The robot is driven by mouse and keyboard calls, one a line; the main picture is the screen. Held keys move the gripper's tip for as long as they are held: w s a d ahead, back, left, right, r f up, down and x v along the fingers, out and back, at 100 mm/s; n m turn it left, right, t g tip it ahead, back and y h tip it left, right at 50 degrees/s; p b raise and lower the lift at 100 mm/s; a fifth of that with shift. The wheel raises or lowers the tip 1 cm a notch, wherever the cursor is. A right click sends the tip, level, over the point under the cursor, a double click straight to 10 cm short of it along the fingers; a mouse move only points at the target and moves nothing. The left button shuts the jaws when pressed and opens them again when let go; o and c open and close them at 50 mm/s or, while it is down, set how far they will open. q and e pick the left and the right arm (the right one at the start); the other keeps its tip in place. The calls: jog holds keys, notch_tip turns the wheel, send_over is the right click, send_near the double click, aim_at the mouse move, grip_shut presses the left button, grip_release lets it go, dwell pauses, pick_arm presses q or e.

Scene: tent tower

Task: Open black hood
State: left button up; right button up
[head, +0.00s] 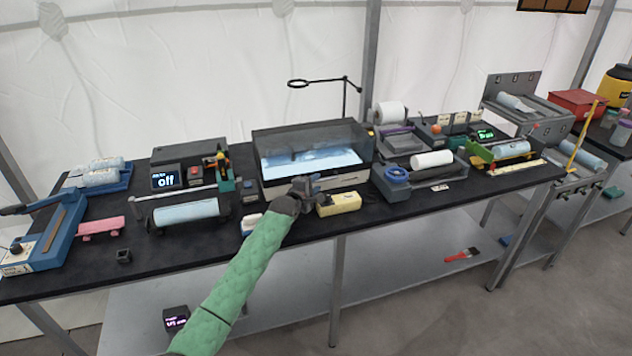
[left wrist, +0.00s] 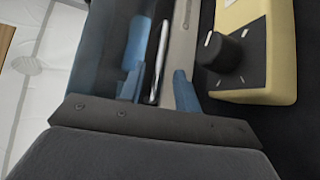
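The black hood (head: 312,137) sits at the middle of the table, with a dark frame and see-through panels over a bright, pale-blue interior. It looks lowered. My left gripper (head: 303,186) is at its lower front edge. In the left wrist view, the gripper's two blue fingers (left wrist: 157,88) are apart, with a slim silver bar (left wrist: 161,58) running between them, which looks like a handle. Gaps show on both sides of the bar. The dark, see-through hood side (left wrist: 108,55) is close on the left of that view. My right gripper is not in view.
A yellow box with a black knob (head: 338,203) stands just right of my left gripper; it is also close in the left wrist view (left wrist: 265,45). A white-and-blue item (head: 251,224) lies left of my forearm. A thin black stand (head: 345,95) rises behind the hood.

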pick_arm(q)
jog(key=shift+w+d+r, duration=0.1)
jog(key=shift+w, duration=0.05)
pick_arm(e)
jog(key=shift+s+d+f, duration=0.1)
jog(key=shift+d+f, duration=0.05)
pick_arm(q)
jog(key=shift+w, duration=0.2)
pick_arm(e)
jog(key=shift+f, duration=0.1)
pick_arm(q)
jog(key=shift+s, duration=0.1)
grip_shut()
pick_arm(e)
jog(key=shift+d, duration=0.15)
